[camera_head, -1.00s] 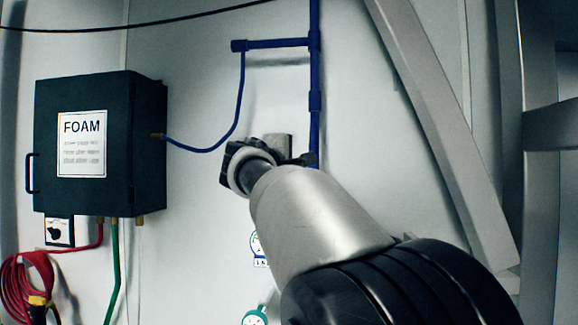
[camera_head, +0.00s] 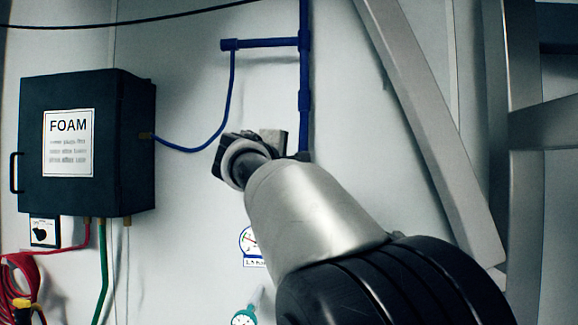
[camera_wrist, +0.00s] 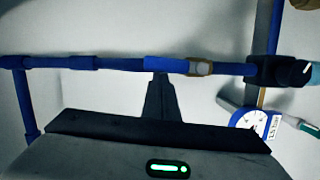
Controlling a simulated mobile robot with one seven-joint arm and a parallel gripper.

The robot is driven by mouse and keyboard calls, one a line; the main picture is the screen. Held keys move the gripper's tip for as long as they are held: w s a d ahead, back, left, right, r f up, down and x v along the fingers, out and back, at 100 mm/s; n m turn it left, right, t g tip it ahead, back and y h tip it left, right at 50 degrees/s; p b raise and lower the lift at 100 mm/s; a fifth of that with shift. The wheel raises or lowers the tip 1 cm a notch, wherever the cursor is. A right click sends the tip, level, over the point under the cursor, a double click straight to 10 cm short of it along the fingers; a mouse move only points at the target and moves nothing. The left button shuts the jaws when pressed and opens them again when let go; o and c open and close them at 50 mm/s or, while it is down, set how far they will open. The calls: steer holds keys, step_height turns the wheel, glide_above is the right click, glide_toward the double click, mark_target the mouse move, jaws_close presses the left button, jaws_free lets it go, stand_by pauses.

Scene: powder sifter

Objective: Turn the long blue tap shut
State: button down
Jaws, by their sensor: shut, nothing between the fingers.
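In the wrist view a blue pipe runs across the picture. A longer bright blue piece (camera_wrist: 168,63), which looks like the long blue tap's handle, lies along it beside a brownish-grey fitting (camera_wrist: 201,68). I cannot make out its pivot clearly. My gripper (camera_wrist: 159,76) is shut and empty, its dark fingers just below the blue piece in the picture. Whether they touch it I cannot tell. In the head view my gripper (camera_head: 243,152) is near the wall, left of the blue upright pipe (camera_head: 304,70); the tap is hidden behind the gripper and arm there.
A black FOAM box (camera_head: 132,160) hangs at left, with a thin blue hose (camera_head: 228,105) to the pipe. A round gauge (camera_wrist: 252,120) and black valve (camera_wrist: 268,73) sit to the right in the wrist view. A slanted grey beam (camera_head: 430,130) stands right of my arm.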

steer(key=d+f+m+g+y+b, duration=0.2)
steer(key=d+m+b, duration=0.4)
steer(key=m, duration=0.8)
steer(key=shift+s+d+f+y, duration=0.15)
steer(key=shift+d+f+y, duration=0.9)
steer(key=shift+d, duration=0.6)
steer(key=shift+r, duration=0.1)
